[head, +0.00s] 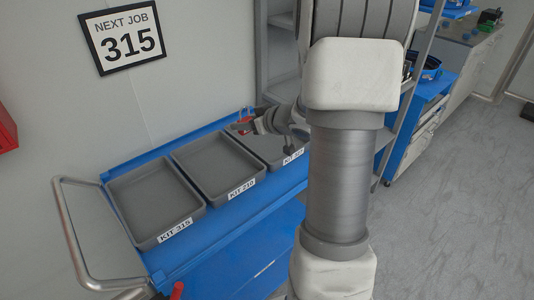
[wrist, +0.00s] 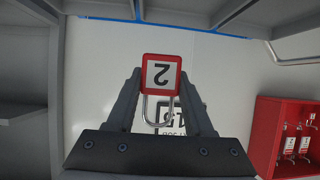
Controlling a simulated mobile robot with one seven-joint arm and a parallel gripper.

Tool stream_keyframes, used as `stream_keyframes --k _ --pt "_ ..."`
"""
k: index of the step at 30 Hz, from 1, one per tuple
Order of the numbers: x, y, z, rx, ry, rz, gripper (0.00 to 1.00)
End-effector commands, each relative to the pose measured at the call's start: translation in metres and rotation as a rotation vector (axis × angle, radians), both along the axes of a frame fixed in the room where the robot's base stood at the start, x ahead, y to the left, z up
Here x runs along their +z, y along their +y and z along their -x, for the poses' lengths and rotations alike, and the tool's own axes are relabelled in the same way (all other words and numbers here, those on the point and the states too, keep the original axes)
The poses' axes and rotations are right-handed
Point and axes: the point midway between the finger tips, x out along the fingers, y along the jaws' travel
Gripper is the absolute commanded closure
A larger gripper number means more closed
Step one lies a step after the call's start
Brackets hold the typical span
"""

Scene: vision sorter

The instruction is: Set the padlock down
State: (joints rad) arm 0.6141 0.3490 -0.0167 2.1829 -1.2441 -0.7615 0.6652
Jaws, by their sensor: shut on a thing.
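The padlock (wrist: 162,72) has a red body with a white face marked 2 and a metal shackle; it appears upside down in the wrist view. My gripper (wrist: 161,88) is shut on it, with one dark finger on each side of the body. In the head view my gripper (head: 266,123) is over the back of the blue cart (head: 222,213), near the rightmost tray (head: 266,145). My arm hides part of that area. A small red patch shows by the gripper there, too small to make out.
Trays labelled KIT 315 (head: 164,240) and KIT 210 (head: 232,198) look empty on the cart. A sign reading NEXT JOB 315 (head: 123,38) hangs on the wall. A red box (wrist: 289,137) with padlocks hanging in it shows at right in the wrist view. A metal handle (head: 68,225) is at the cart's left.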

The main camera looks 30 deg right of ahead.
Motion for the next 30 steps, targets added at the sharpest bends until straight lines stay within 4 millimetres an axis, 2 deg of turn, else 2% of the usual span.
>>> stream_keyframes --k 1,6,10,16,20,30 --pt "-0.02 -0.013 0.0 -0.013 -0.002 0.001 1.0" --pt "-0.045 -0.043 0.001 -0.04 -0.005 -0.001 1.0" --pt "-0.055 -0.058 0.003 -0.054 -0.007 -0.001 1.0" --pt "-0.063 -0.069 -0.001 -0.06 -0.007 -0.001 1.0" --pt "-0.077 -0.075 -0.02 -0.059 -0.007 -0.002 1.0" --pt "-0.119 -0.099 -0.087 -0.059 -0.007 -0.002 1.0"
